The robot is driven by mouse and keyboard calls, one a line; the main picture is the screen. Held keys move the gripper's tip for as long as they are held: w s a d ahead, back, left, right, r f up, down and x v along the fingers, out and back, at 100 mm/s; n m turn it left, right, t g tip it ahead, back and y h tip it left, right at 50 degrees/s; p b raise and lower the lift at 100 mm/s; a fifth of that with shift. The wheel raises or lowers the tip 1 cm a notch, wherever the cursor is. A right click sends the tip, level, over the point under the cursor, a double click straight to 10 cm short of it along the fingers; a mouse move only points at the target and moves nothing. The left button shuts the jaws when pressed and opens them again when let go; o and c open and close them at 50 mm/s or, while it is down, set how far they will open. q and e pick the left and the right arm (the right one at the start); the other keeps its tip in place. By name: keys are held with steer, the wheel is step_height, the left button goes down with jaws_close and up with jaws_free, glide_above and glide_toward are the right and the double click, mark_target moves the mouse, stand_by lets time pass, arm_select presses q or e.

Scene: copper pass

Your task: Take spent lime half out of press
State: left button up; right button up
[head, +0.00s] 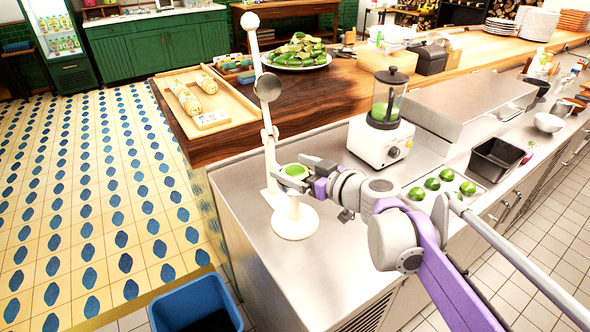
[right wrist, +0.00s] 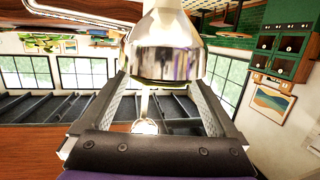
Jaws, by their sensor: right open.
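The cream press (head: 268,125) stands on the steel counter with its lever arm raised and its round upper part (head: 267,87) swung up, well above the lower cup. A green lime half (head: 296,170) sits in the lower cup. My right gripper (head: 287,179) is open at the cup's rim, just below the lime, reaching in from the right. In the right wrist view its fingers (right wrist: 160,92) stand on both sides of a shiny metal part (right wrist: 167,50). I cannot tell whether they touch it. The lime does not show clearly there. My left gripper is not in view.
Right of the press stand a white blender (head: 380,140) and a tray with several limes (head: 433,184). A wooden tray (head: 207,104) lies behind on the wood counter. A blue bin (head: 180,305) stands on the floor in front. Bare steel lies around the press base.

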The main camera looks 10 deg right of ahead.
steer(key=shift+x, duration=1.45)
steer(key=shift+f, duration=0.1)
steer(key=c, duration=0.9)
